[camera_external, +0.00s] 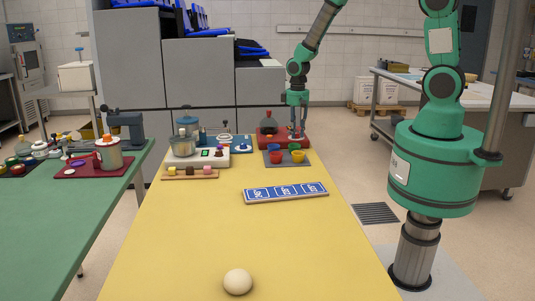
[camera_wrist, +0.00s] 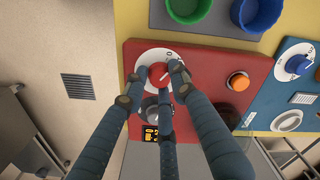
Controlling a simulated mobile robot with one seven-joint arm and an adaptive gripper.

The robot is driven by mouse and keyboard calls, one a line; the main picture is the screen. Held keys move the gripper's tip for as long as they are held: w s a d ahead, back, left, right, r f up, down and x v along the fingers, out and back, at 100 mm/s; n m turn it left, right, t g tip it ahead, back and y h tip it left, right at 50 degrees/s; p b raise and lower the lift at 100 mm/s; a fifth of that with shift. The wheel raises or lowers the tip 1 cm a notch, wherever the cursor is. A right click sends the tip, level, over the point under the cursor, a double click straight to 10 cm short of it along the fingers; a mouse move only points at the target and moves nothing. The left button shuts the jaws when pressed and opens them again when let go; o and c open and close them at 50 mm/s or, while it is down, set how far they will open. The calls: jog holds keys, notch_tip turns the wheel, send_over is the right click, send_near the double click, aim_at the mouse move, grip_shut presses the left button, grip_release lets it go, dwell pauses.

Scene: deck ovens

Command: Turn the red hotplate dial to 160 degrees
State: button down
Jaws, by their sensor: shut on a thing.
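The red dial (camera_wrist: 158,75) sits in a white ring on the red hotplate (camera_wrist: 215,62) in the wrist view. The fingers of my gripper (camera_wrist: 160,82) are closed around the dial from several sides. A white mark shows on the dial, but the fingers hide much of the scale. A small dark display (camera_wrist: 150,133) with yellow digits is partly covered by a finger; I cannot read it. In the external view, my gripper (camera_external: 296,135) points down at the right part of the red hotplate (camera_external: 267,143).
An orange button (camera_wrist: 238,81) is beside the dial. A blue panel (camera_wrist: 285,95) with a blue knob lies to the right. Green and blue cups (camera_wrist: 187,10) stand on a grey tray. A blue-and-white strip (camera_external: 286,192) and a pale ball (camera_external: 237,281) lie on the yellow table.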

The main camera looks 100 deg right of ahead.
jog(key=shift+m+p, duration=0.3)
jog(key=shift+m, duration=1.3)
jog(key=c, duration=1.4)
grip_release()
jog(key=shift+r, duration=0.1)
notch_tip(320, 180, up, 12)
